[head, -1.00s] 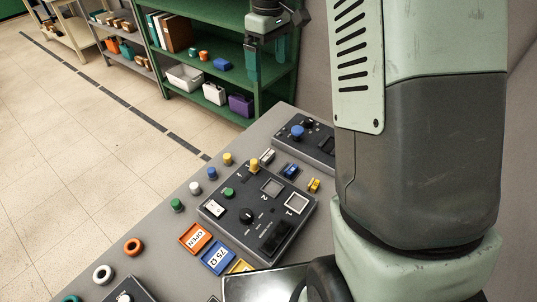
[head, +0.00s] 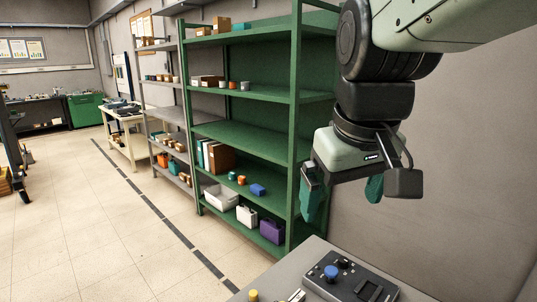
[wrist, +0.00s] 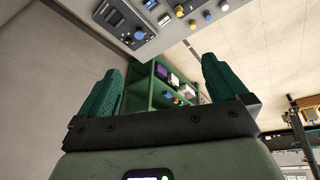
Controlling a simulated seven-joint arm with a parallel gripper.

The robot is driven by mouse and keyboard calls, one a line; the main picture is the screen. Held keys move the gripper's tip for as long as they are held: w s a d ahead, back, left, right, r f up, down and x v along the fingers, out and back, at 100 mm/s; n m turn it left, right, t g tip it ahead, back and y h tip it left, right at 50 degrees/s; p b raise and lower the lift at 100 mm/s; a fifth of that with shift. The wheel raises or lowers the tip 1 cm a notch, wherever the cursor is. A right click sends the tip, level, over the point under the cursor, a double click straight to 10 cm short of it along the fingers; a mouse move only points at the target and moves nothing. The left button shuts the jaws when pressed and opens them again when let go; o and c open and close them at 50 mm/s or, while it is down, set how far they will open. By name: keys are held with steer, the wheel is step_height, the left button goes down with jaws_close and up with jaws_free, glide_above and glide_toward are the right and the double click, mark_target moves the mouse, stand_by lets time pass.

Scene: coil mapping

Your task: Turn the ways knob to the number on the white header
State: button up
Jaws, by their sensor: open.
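My gripper (head: 341,208) hangs from the upper right of the head view, its two teal fingers apart with nothing between them. In the wrist view the fingers of my gripper (wrist: 163,65) also stand wide apart and empty. A dark panel (head: 352,284) with a blue knob (head: 331,272) shows at the bottom of the head view, below my gripper. In the wrist view the blue knob (wrist: 139,35) appears at the top, beyond the fingertips. I cannot make out a ways knob or a white header in either view now.
A grey console (head: 318,250) fills the bottom right, with a yellow knob (head: 253,295) at the picture's edge. A green shelf (head: 250,139) with boxes stands behind my gripper. A grey wall (head: 470,190) is on the right. The floor on the left is open.

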steer(key=s+f+m+t, duration=0.1)
steer(key=s+m, duration=0.1)
steer(key=s, duration=0.7)
steer(key=shift+d+f+m+t, duration=0.2)
steer(key=shift+d+m+t, duration=0.1)
steer(key=shift+t, duration=0.1)
steer(key=shift+s, duration=0.1)
steer(key=shift+c, duration=1.1)
steer(key=w+r+t, duration=0.1)
steer(key=w+r, duration=0.1)
steer(key=w, duration=0.2)
steer(key=w+r+n+t, duration=0.1)
steer(key=w+r, duration=0.1)
steer(key=w, duration=0.2)
steer(key=w+a+r+t+h, duration=0.1)
steer(key=w+r, duration=0.2)
steer(key=w, duration=0.1)
steer(key=shift+w+t, duration=0.3)
steer(key=shift+t, duration=0.1)
steer(key=c, duration=0.5)
steer(key=n+g+y, duration=0.4)
steer(key=n+g, duration=0.2)
steer(key=n, duration=0.1)
glide_above(344, 259)
steer(key=s+d, duration=0.3)
step_height(344, 259, down, 38)
steer(key=shift+c, duration=0.2)
steer(key=x, duration=1)
steer(key=shift+s+a, duration=0.1)
steer(key=shift+s, duration=0.1)
